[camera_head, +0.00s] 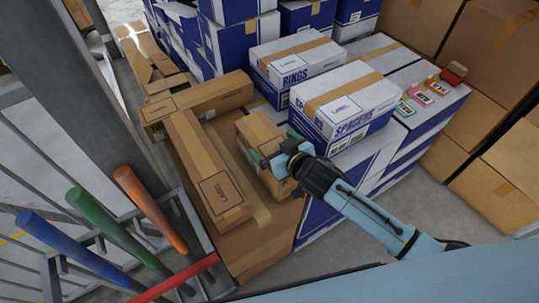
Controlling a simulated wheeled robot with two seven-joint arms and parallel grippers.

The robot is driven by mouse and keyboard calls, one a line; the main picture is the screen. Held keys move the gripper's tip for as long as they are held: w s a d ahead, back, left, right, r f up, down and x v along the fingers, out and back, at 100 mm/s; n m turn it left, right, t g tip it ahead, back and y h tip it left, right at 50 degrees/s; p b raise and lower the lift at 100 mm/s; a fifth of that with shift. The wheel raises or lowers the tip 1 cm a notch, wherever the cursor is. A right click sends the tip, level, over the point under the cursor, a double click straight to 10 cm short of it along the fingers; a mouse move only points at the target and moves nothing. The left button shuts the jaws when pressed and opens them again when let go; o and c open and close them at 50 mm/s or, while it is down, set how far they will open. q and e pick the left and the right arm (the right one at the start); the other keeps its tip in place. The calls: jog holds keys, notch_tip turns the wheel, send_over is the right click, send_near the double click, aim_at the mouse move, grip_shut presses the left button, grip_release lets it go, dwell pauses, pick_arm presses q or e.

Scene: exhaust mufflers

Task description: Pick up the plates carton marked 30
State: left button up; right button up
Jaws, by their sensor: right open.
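A small brown carton (258,131) stands near the middle of the head view, left of the white-and-blue box labelled SPACERS. No PLATES marking or number 30 is legible on it, so I cannot tell whether it is the plates carton. My right gripper (274,159), on a light-blue arm from the lower right, is open at this carton's near side and hides part of it. I cannot tell whether the fingers touch it. My left gripper is not in view.
White-and-blue boxes labelled RINGS (296,58) and SPACERS (345,103) stand close on the right. Long brown cartons (207,170) lie to the left. Small coloured tags (421,95) and a red object (454,72) lie far right. Coloured bars (105,222) rise at lower left.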

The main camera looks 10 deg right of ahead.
jog(key=shift+w, duration=0.2)
jog(key=c, duration=1.6)
jog(key=shift+a+r, duration=0.1)
jog(key=shift+c, duration=0.8)
jog(key=shift+r, duration=0.15)
